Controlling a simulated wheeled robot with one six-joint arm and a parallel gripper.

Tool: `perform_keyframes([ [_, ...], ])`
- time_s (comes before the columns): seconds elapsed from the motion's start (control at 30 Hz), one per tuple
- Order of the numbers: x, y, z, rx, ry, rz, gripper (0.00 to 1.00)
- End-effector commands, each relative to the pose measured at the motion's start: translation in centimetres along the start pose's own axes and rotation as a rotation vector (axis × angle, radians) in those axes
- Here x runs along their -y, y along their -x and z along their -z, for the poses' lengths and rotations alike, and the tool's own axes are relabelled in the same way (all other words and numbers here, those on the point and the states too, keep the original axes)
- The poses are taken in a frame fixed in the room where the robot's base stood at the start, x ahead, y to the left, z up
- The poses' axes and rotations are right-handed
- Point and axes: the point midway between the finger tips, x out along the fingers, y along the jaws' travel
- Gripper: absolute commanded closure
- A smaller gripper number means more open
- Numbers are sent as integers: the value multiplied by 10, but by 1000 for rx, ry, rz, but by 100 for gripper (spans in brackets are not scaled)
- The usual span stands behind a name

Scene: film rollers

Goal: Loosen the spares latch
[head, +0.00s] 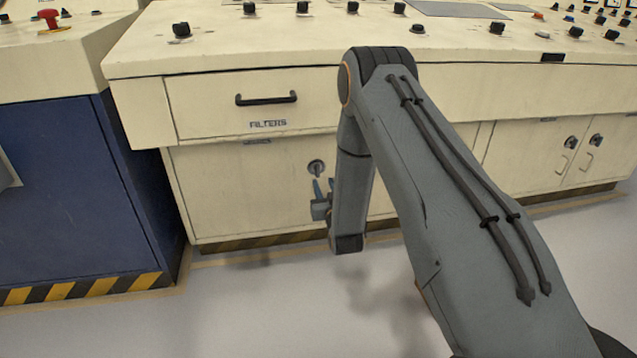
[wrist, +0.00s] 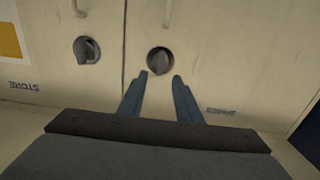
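A dark round latch (head: 316,167) sits on the cream cupboard door (head: 225,195) under the FILTERS drawer. It also shows in the wrist view (wrist: 159,61), with a dark turning grip in a round plate. A small label (head: 257,141) at the door's top edge is too small to read; it also shows in the wrist view (wrist: 220,111). My gripper (head: 324,184) is just below the latch in the head view. In the wrist view my gripper (wrist: 160,76) is open and empty, its two blue fingertips beside the latch's lower edge. I cannot tell whether they touch it.
A second latch (wrist: 87,50) is on the neighbouring door, with an upside-down STORE label (wrist: 24,86). The FILTERS drawer (head: 190,115) with its black handle is above. A blue cabinet (head: 80,195) stands at left. The floor (head: 240,310) in front is clear.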

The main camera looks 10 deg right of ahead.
Motion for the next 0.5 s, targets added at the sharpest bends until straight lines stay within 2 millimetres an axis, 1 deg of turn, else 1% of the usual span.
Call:
perform_keyframes([
  [0.17, 0, -16, -1, -13, 0, 0, 69],
  [0.4, 0, -54, -2, -10, 0, 0, 69],
  [0.5, 0, -66, -1, -10, 0, 0, 69],
])
